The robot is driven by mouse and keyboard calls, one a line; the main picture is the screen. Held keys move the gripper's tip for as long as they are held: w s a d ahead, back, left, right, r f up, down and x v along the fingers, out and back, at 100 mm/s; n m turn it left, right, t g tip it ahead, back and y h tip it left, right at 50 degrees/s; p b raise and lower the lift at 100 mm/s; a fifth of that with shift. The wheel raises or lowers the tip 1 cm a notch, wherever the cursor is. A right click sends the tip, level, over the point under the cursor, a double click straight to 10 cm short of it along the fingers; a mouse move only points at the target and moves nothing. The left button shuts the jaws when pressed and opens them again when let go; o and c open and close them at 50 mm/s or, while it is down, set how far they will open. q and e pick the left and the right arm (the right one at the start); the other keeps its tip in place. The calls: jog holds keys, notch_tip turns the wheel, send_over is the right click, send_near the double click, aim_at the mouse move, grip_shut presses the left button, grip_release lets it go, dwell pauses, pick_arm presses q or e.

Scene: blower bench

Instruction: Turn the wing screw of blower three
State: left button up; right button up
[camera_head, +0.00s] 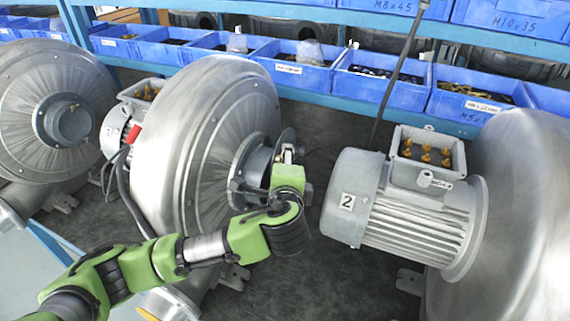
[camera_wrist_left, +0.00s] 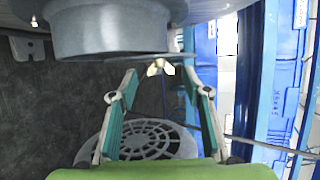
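Blower three (camera_head: 215,150) is the large grey housing in the middle of the head view, with a motor marked 3 (camera_head: 115,128) behind it. My left gripper (camera_head: 248,197) is in front of its round flange. In the left wrist view my left gripper (camera_wrist_left: 160,80) is open, with its two fingers apart. A small pale wing screw (camera_wrist_left: 158,66) shows between and just beyond the fingertips, below the grey rounded part (camera_wrist_left: 110,30). I cannot tell whether the fingers touch it. The wing screw is not clear in the head view. My right gripper is not in view.
Blower two's motor (camera_head: 350,205), marked 2, stands to the right with an open terminal box (camera_head: 428,160). Another blower (camera_head: 45,110) stands at the left. Blue parts bins (camera_head: 380,85) line the back rack. A thin dark rod (camera_head: 395,75) stands behind the bench. The dark bench top (camera_head: 315,150) is bare between the blowers.

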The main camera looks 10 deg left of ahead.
pick_arm(q)
jog(key=v, duration=1.2)
